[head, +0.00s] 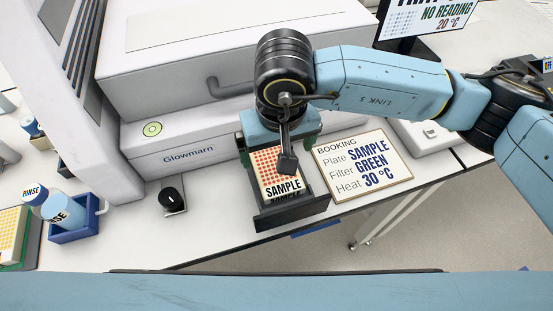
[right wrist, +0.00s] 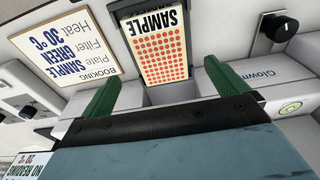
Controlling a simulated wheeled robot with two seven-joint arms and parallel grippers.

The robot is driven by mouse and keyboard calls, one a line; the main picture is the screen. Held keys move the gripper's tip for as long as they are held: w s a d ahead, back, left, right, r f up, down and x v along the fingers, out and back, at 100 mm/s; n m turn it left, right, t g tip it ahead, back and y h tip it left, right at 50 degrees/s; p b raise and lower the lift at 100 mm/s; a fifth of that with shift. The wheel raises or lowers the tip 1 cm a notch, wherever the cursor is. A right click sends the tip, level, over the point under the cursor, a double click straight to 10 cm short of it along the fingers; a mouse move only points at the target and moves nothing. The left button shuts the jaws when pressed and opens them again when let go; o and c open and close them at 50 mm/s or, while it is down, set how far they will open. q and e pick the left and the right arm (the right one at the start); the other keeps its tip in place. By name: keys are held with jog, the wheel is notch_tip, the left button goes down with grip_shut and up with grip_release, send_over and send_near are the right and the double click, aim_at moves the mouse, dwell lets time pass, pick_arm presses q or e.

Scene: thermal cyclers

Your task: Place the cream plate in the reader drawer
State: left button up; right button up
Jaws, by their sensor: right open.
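The cream plate (head: 268,164), with red dots and a SAMPLE label, lies in the pulled-out dark reader drawer (head: 292,214) of the Glowmarn machine (head: 190,140). The plate also shows in the right wrist view (right wrist: 162,58), with the drawer around it. My right gripper (head: 281,143) is above the machine end of the drawer, pointing down. In the right wrist view its two green fingers (right wrist: 161,85) are spread wide with nothing between them, apart from the plate. In the head view the arm hides part of the plate. My left gripper does not show.
A booking card (head: 362,164) lies right of the drawer, reading SAMPLE, GREEN, 30 °C. A black knob (head: 171,198) sits left of it. A yellow-dotted plate (head: 12,232) is at far left. The screen (head: 430,28) reads NO READING, 20 °C.

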jog(key=shift+s+d+r+b, duration=0.1)
jog(key=shift+s+r+b, duration=0.1)
jog(key=shift+r, duration=1.2)
jog(key=shift+s+r+b, duration=0.1)
jog(key=shift+s+r, duration=0.05)
jog(key=shift+r, duration=1.2)
